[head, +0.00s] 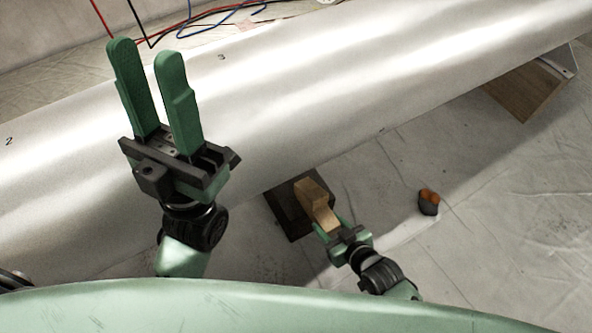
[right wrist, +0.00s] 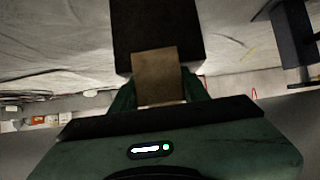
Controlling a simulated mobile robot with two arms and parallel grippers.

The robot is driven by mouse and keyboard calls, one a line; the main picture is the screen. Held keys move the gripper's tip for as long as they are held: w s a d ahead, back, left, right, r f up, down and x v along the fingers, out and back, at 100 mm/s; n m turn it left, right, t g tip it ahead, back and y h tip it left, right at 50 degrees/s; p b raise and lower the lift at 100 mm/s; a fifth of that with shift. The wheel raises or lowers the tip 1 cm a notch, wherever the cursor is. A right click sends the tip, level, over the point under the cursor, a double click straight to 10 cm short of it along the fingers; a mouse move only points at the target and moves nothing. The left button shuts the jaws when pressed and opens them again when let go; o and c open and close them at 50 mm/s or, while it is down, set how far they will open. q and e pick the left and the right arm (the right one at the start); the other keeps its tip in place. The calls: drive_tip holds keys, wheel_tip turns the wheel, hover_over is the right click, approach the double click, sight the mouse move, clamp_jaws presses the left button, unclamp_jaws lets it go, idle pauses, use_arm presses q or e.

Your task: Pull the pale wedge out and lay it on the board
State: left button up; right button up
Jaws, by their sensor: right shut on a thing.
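The pale wedge (head: 312,196) is a light wooden block in my right gripper (head: 328,228), whose green fingers are shut on its near end. In the right wrist view the wedge (right wrist: 158,72) shows between the fingers (right wrist: 158,92). The dark square board (head: 286,212) lies on the sheeted floor beside the big pipe, and the wedge overlaps it in both views. I cannot tell whether the wedge touches the board (right wrist: 157,22). My left gripper (head: 146,52) is open and empty, fingers up, in front of the pipe in the head view.
A large pale metal pipe (head: 330,80) crosses the head view. A brown wooden block (head: 525,88) sits by the pipe at the right. A small dark object with orange tops (head: 428,202) stands on the floor. Red, black and blue wires lie behind the pipe. The floor at right is mostly clear.

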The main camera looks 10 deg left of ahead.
drive_tip(key=shift+s+d+r, duration=0.15)
drive_tip(key=shift+s+d, duration=0.1)
drive_tip(key=shift+s, duration=0.1)
drive_tip(key=shift+s+d+p, duration=0.15)
drive_tip(key=shift+s+p, duration=0.1)
drive_tip(key=shift+p, duration=0.05)
drive_tip(key=shift+s+d+r+p, duration=0.1)
drive_tip(key=shift+s+d+p, duration=0.35)
drive_tip(key=shift+s, duration=0.2)
drive_tip(key=shift+s+d+p, duration=0.3)
drive_tip(key=shift+s+d, duration=0.25)
drive_tip(key=shift+s, duration=0.1)
drive_tip(key=shift+s+d, duration=0.15)
drive_tip(key=shift+s, duration=0.3)
